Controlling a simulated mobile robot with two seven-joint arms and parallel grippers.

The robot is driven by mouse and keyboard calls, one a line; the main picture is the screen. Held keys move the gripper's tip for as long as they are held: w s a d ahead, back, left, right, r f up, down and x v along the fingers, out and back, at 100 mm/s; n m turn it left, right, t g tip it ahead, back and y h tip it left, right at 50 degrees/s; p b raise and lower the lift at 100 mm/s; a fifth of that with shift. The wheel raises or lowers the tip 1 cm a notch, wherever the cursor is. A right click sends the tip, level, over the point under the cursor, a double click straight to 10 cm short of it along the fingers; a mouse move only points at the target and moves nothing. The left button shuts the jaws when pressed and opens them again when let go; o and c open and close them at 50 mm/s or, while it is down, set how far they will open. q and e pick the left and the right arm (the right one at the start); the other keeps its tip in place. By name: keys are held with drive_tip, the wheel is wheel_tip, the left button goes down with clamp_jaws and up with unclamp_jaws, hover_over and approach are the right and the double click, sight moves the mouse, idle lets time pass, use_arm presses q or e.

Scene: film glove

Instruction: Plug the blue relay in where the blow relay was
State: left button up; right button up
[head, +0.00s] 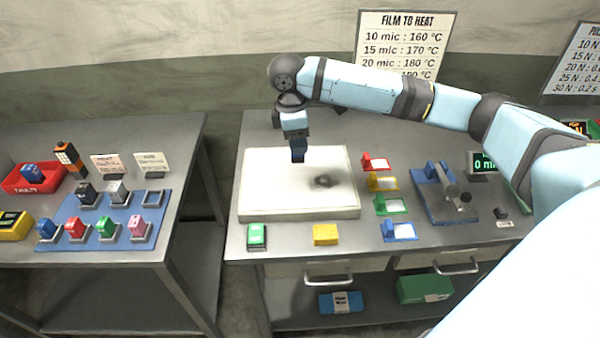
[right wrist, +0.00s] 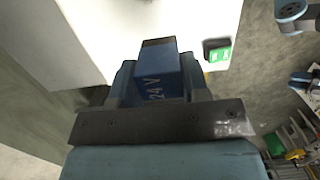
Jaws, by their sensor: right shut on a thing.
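My right gripper (head: 298,150) is shut on a blue relay marked "24 V" (right wrist: 155,82); it hangs over the white slab on the right table. In the right wrist view the relay sits between the fingers. On the blue relay board (head: 110,243) on the left table, the back right socket (head: 153,198) looks empty. Other sockets hold dark, grey, blue, red, green and pink relays. Another blue relay (head: 30,169) lies in the red "FAULTY" tray (head: 47,184). My left gripper is not in view.
The white slab (head: 265,180) has a dark scorched spot. Coloured trays (head: 388,204) and a blue press (head: 440,195) stand to its right. A gap separates the two tables.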

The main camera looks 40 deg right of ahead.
wheel_tip(320, 180, down, 12)
drive_tip(key=shift+r, duration=0.2)
drive_tip(key=shift+p, duration=0.3)
drive_tip(key=o, duration=1)
drive_tip(key=shift+f, duration=0.1)
drive_tip(key=shift+c, duration=0.2)
